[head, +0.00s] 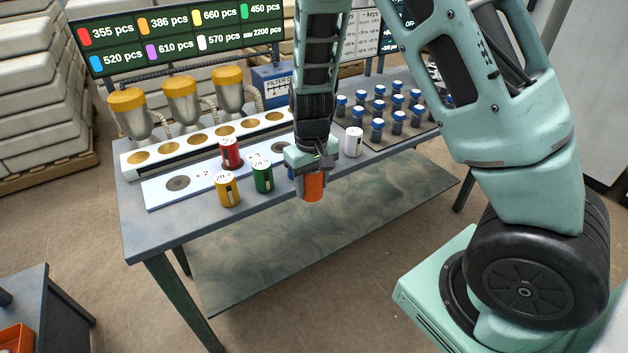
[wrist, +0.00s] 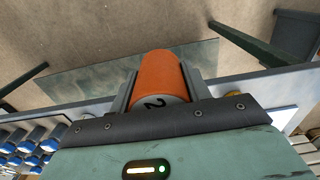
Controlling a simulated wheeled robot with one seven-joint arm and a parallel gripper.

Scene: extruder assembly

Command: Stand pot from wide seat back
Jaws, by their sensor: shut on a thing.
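My gripper (head: 314,165) is shut on an orange pot (head: 313,187) at the table's front edge. In the wrist view the orange pot (wrist: 160,72) sits between both fingers, its pale numbered end facing the camera. A pale plate (head: 157,196) on the table has dark round seats, marked "x 2" and "x 3". The left seat (head: 178,183) is empty. A red pot (head: 230,152) stands upright on the plate. Another dark seat (head: 280,147) shows partly behind my gripper. The frames do not show clearly which seat is wide.
A yellow pot (head: 228,190) and a green pot (head: 263,177) stand in front of the plate. A blue pot (head: 291,173) is mostly hidden by my gripper. A white pot (head: 353,142) stands right. Several blue-capped vials (head: 377,128) fill the right side; yellow-topped hoppers (head: 181,95) stand behind.

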